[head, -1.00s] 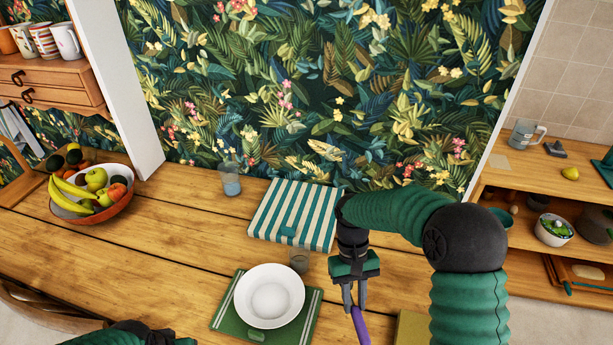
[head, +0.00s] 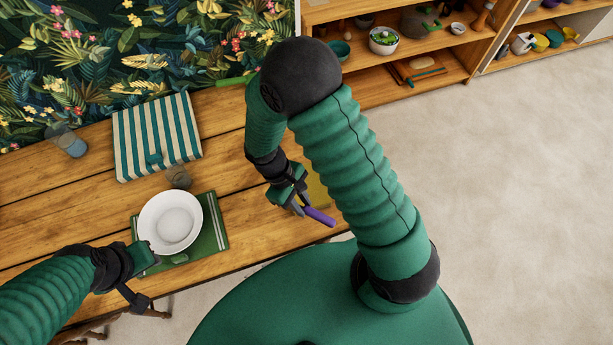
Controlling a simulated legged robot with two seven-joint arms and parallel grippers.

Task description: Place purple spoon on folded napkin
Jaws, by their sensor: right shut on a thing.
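The purple spoon (head: 320,216) is in my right gripper (head: 303,208), which is shut on it above the table's right end. Only part of the spoon shows beyond the fingers. A flat yellow thing (head: 319,191), which looks like the folded napkin, lies on the table just behind the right gripper and is partly hidden by my arm. The spoon appears apart from it, though the height gap is hard to judge. My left gripper (head: 143,262) is by the front edge of the white plate; its fingers do not show clearly.
The white plate with a bowl (head: 173,222) is on a green placemat (head: 216,238). A glass (head: 179,178), a striped teal cloth (head: 185,135) and a blue glass (head: 73,147) stand or lie behind. Wooden shelves (head: 445,70) are at the back right. Floor is clear at right.

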